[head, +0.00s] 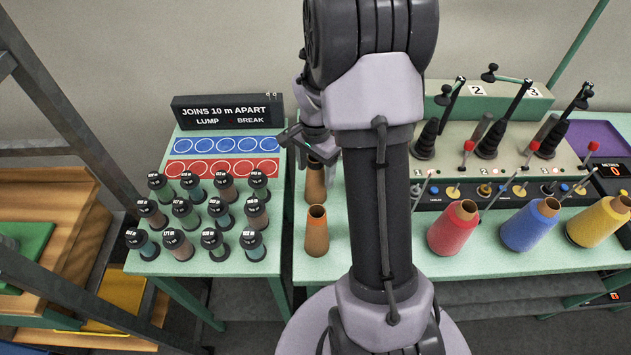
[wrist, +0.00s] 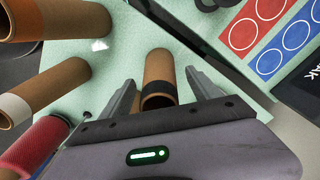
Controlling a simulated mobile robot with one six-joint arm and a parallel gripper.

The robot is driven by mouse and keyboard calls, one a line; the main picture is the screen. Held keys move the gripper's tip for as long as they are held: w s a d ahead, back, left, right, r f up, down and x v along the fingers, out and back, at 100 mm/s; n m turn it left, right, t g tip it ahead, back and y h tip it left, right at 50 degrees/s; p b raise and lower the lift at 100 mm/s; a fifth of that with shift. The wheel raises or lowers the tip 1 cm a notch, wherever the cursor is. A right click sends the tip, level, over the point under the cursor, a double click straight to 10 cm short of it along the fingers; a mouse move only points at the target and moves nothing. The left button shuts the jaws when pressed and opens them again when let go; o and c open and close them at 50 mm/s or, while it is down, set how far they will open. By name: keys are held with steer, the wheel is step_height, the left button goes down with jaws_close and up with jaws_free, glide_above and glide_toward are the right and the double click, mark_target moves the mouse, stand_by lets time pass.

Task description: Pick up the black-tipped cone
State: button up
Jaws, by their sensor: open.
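The black-tipped cone (wrist: 158,68) is a bare brown tube with a dark band at its open end. In the wrist view it lies between the fingers of my gripper (wrist: 160,82), with gaps showing on both sides. My gripper is open and empty. In the head view my gripper (head: 306,150) is over the rear brown cone (head: 315,186) on the green table, and hides its top. My arm covers much of the table to the right of it.
An orange-banded cone (head: 316,238) stands just in front. A white-banded cone (wrist: 38,92) and a red yarn cone (wrist: 40,145) show in the wrist view. Several black-capped spools (head: 183,215) stand on the left table below a sign (head: 228,111). Yarn cones (head: 530,228) stand right.

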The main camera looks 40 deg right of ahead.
steer(key=shift+r, duration=0.1)
jaws_close()
